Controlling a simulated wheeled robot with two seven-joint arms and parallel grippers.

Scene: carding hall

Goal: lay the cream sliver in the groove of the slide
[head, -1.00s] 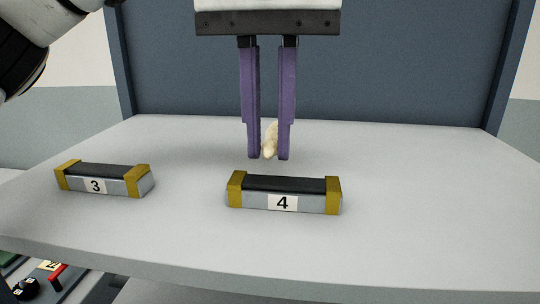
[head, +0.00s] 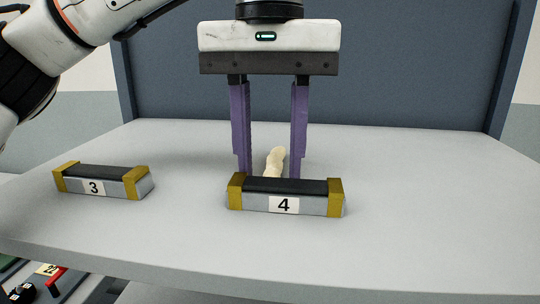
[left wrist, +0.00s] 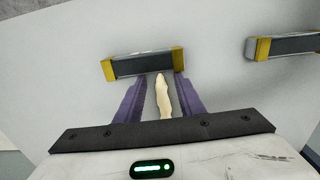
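The cream sliver (head: 276,160) is a short, lumpy strand behind slide 4 (head: 310,205), crosswise to it. In the left wrist view the sliver (left wrist: 163,98) has its narrow end at the near edge of slide 4 (left wrist: 125,69); whether it touches or overlaps that edge I cannot tell. Slide 4 is a grey block with a dark top and ochre end caps. My left gripper (head: 270,176) is open, its purple fingers apart on both sides of the sliver with gaps. Slide 4 hides the fingertips in the head view. My right gripper is not in view.
Slide 3 (head: 117,188), of the same kind, stands to the left on the grey table (head: 420,230). A dark blue panel (head: 420,70) rises behind the table. The table's right side is clear. A red-handled control (head: 57,276) shows below the front left edge.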

